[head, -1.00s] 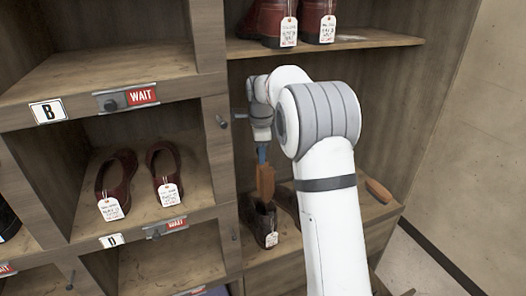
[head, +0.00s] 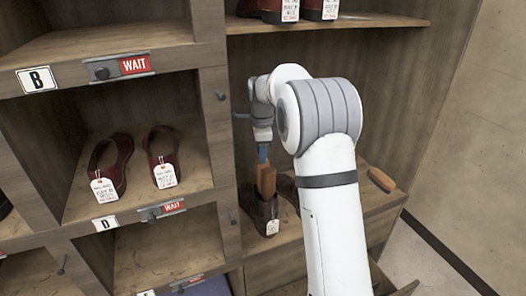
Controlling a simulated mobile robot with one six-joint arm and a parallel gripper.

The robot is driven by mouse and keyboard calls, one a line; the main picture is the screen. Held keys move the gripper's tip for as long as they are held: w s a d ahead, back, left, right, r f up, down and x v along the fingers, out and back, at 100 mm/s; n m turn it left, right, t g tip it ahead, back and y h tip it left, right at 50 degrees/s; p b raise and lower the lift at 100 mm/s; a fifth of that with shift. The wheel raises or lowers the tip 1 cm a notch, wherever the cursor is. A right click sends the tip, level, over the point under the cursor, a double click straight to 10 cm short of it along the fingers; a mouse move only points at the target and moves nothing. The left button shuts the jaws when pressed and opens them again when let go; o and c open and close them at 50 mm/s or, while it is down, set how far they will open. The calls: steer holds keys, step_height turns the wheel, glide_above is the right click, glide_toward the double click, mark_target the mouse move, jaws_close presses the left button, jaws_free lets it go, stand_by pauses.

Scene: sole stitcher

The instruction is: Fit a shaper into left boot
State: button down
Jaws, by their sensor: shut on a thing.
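My gripper (head: 263,153) is at the right-hand cubby, pointing down and shut on an orange-brown wooden shaper (head: 266,180). The shaper is upright, and its lower end is at or inside the opening of a dark brown boot (head: 262,222) with a white tag. I cannot tell how deep it sits. The boot stands on the lower shelf. Its mate (head: 288,188) is just behind to the right, partly hidden by my arm.
An orange-brown wooden piece (head: 381,180) lies on the right part of the shelf (head: 375,205). Red tagged shoes (head: 270,8) stand on the shelf above. Dark red flats (head: 108,165) are in the left cubby, beside a wooden divider (head: 218,150). My arm covers the middle of the shelf.

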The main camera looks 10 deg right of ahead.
steer(key=shift+s+f+b, duration=0.15)
steer(key=shift+f+b, duration=1.4)
steer(key=shift+f, duration=1.1)
steer(key=shift+s+f+b, duration=0.15)
steer(key=shift+f+b, duration=1.35)
steer(key=shift+f, duration=1.1)
steer(key=c, duration=1.1)
jaws_free()
